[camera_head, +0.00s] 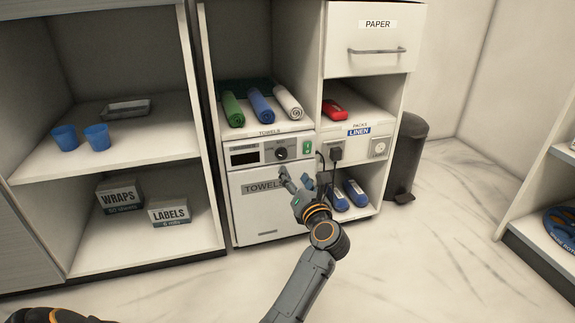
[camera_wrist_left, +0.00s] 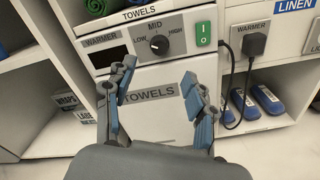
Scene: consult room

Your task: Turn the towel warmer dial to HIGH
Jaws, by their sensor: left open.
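The towel warmer (camera_head: 243,215) is a white cabinet unit with a TOWELS door and a control panel above it. Its black dial (camera_head: 281,153) sits right of a dark display; in the left wrist view the dial (camera_wrist_left: 158,45) has LOW, MID and HIGH printed around it. My left gripper (camera_head: 295,177) is open and empty, just below and in front of the dial. In the left wrist view its fingers (camera_wrist_left: 158,72) stand apart on either side below the dial, not touching it. My right gripper is not in view.
A green switch (camera_wrist_left: 204,33) is right of the dial. A black plug (camera_wrist_left: 253,45) with a hanging cord is in the WARMER socket. Rolled towels (camera_head: 261,105) lie on the shelf above; blue packs (camera_head: 355,192) lie lower right. A dark bin (camera_head: 408,150) stands right. Open floor lies in front.

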